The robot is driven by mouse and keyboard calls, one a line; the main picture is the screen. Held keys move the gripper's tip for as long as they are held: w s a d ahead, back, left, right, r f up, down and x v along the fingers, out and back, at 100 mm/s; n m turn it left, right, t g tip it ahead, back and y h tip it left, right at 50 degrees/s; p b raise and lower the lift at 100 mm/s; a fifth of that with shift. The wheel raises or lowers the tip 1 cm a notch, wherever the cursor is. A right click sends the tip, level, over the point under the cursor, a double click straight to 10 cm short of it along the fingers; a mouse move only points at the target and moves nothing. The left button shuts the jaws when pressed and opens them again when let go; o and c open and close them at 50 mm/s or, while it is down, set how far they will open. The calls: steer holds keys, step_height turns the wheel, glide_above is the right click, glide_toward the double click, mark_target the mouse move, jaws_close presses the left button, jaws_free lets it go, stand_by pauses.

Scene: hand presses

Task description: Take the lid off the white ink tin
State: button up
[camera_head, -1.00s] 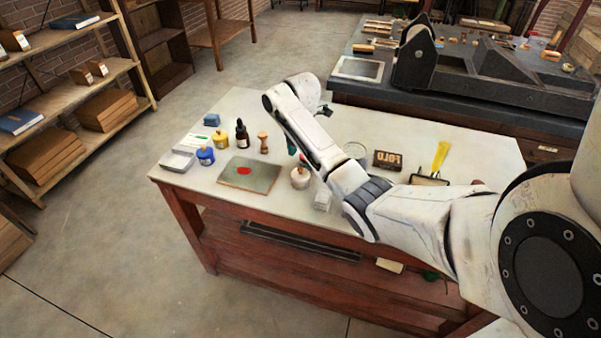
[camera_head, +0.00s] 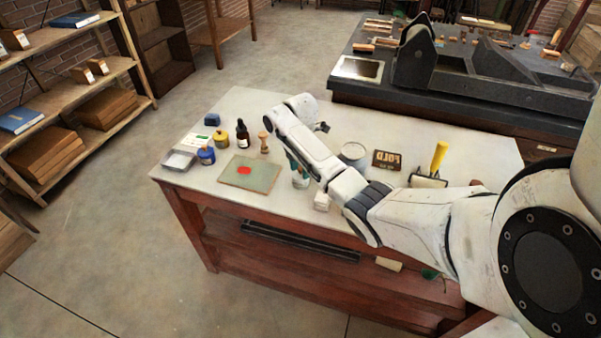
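The white ink tin (camera_head: 299,182) stands on the white-topped table, right of the sheet with the red spot. Most of it is hidden behind my forearm; only part of its left side shows. My gripper (camera_head: 293,163) is mostly hidden behind the forearm too. A teal sliver that seems to be one of its fingers shows just above the tin. I cannot tell whether it touches the lid, or whether it is open or shut. The lid itself is not clearly visible.
A blue tin (camera_head: 206,156), yellow tin (camera_head: 222,140), dark dropper bottle (camera_head: 243,135) and wooden stamp handle (camera_head: 264,143) stand left. A small clear block (camera_head: 322,201) is close right of the white tin. A round dish (camera_head: 353,153), type block (camera_head: 386,160) and yellow-handled roller (camera_head: 439,157) lie right.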

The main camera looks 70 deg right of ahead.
steer(key=shift+a+f, duration=0.1)
steer(key=shift+f, duration=0.05)
jaws_close()
steer(key=shift+s, duration=0.1)
